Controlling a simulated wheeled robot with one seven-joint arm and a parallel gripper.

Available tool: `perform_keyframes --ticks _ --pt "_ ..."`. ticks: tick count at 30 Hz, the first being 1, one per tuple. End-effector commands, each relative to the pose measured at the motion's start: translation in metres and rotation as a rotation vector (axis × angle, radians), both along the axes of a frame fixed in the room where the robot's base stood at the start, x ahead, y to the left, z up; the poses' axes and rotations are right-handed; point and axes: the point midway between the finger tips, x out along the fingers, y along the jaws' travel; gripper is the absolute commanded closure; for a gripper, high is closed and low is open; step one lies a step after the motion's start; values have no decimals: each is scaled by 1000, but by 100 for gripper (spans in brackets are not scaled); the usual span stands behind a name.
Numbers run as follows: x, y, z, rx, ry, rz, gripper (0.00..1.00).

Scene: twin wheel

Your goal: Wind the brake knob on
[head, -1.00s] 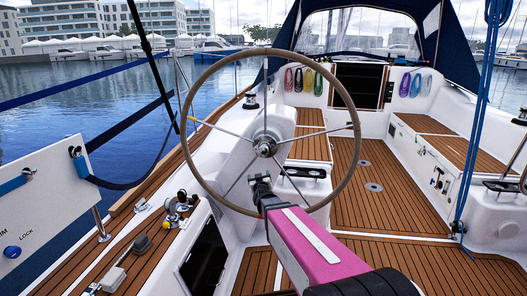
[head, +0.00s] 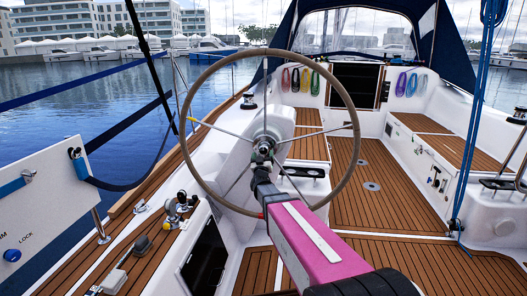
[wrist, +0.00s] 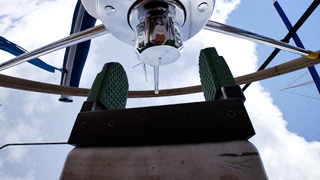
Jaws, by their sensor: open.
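The steering wheel (head: 347,92) stands upright in front of me with a tan rim and thin metal spokes. A shiny chrome knob (wrist: 158,25) sits at its hub in the wrist view, in line with the gap between my fingertips. In the head view my gripper (head: 263,157) is at the hub and covers most of the knob. In the wrist view my gripper (wrist: 162,75) has its two green ribbed fingers wide apart, one on each side of the knob's line. No contact shows, and I cannot tell how far the knob lies between the fingers.
The wheel's spokes (wrist: 262,38) spread out close to the fingers. A white panel (head: 45,205) with a blue LOCK button (head: 12,255) is at left. The teak cockpit floor (head: 385,205) is clear at right.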

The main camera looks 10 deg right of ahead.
Motion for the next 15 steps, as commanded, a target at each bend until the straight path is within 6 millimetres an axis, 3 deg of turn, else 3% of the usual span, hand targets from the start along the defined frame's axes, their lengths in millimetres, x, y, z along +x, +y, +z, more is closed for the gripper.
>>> perform_keyframes --ticks 1,6,15 --pt "13 -2 3 0 -1 -1 20" --pt "34 -8 13 0 0 -1 20" --pt "40 -10 16 0 1 0 20"
